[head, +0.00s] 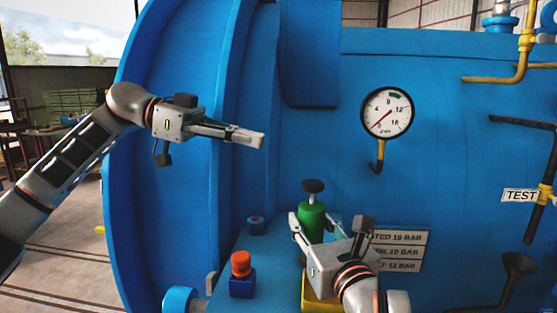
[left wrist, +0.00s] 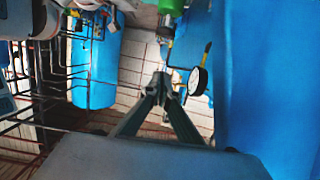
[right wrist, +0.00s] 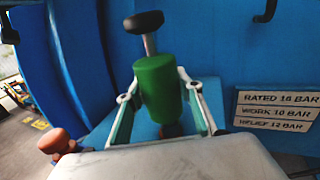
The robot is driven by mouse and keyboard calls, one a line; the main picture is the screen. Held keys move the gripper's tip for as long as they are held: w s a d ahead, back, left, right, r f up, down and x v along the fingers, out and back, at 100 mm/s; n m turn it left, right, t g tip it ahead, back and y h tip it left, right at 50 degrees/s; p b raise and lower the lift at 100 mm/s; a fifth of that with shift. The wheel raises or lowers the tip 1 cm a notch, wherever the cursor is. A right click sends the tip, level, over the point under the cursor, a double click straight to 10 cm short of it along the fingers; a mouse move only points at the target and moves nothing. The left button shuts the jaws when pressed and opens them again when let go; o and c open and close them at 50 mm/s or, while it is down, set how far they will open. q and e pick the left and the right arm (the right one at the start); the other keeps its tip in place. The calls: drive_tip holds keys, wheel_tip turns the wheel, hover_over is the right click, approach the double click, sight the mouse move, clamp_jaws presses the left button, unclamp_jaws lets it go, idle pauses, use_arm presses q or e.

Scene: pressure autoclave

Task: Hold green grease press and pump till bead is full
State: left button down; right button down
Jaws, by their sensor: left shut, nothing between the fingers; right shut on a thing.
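The green grease press (head: 312,221) stands upright on the blue ledge in the head view, with a black knob (head: 313,186) on a rod above it. My right gripper (head: 310,232) is shut around the green body; in the right wrist view the press (right wrist: 160,88) sits between the two fingers, with its black knob (right wrist: 144,22) raised on the rod. My left gripper (head: 262,140) is shut and empty, in the air above and left of the press; its closed fingertips (left wrist: 163,80) show in the left wrist view. I cannot make out a grease bead.
A gauge (head: 387,112) is on the blue vessel (head: 440,90). A red-orange knob on a blue block (head: 241,288) stands left of the press. A rating plate (head: 410,250) is right of my right gripper. A yellow pipe with a TEST tag (head: 519,195) is at the right.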

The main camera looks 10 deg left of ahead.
use_arm(q)
drive_tip(key=d+f, duration=0.6)
drive_tip(key=d, duration=0.3)
drive_tip(key=shift+d+f, duration=0.1)
drive_tip(key=shift+f, duration=0.05)
drive_tip(key=shift+f, duration=1.35)
drive_tip(key=a+r, duration=0.6)
drive_tip(key=a, duration=0.4)
drive_tip(key=shift+r, duration=0.35)
